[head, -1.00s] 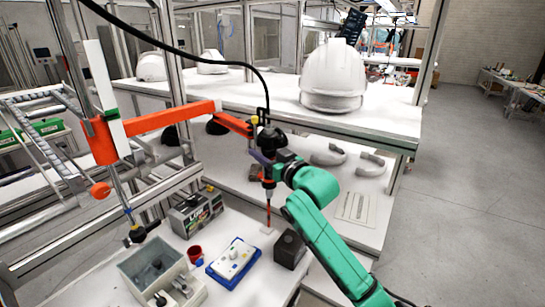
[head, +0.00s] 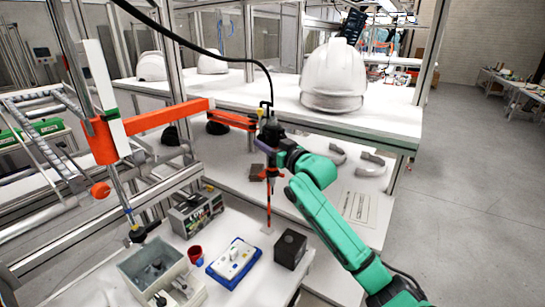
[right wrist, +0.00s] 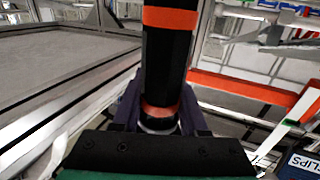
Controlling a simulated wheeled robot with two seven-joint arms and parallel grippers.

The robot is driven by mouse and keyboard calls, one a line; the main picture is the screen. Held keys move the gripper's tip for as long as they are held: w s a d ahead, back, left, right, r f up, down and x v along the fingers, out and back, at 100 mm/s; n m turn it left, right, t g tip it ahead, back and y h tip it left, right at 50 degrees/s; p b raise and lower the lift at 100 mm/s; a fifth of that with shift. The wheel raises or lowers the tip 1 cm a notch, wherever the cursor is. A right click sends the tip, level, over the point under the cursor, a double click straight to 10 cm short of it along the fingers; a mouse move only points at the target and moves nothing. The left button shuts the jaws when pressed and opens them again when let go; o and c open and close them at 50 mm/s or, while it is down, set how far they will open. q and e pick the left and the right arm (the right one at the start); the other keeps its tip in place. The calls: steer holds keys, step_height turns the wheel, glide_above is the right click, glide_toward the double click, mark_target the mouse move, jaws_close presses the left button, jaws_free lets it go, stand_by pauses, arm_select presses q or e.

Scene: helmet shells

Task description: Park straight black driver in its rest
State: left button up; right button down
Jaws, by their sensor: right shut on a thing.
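The straight black driver (head: 269,186) stands upright below the orange balancer arm, with a cable at its top and a red-orange lower part. In the right wrist view its black body (right wrist: 168,60) with an orange band rises between my fingers. My right gripper (head: 268,157) is shut around it; its jaws are partly hidden in the head view. The driver's thin tip points down near a small pale plate at the bench edge; contact cannot be told. A black block (head: 290,249), possibly the rest, stands right of the tip. My left gripper is not in view.
A blue-rimmed tray (head: 252,260), a red cup (head: 195,255), grey bins (head: 152,264) and a labelled box (head: 196,212) crowd the bench. The orange arm (head: 165,118) crosses behind. A white helmet (head: 333,77) stands on the upper shelf.

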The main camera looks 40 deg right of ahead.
steer(key=shift+w+d, duration=0.2)
steer(key=shift+w, duration=0.1)
steer(key=shift+s, duration=0.15)
jaws_free()
steer(key=s, duration=0.7)
steer(key=s+a, duration=0.1)
steer(key=s, duration=0.3)
steer(key=shift+r+b, duration=0.1)
steer(key=shift+b, duration=0.25)
steer(key=shift+w, duration=0.1)
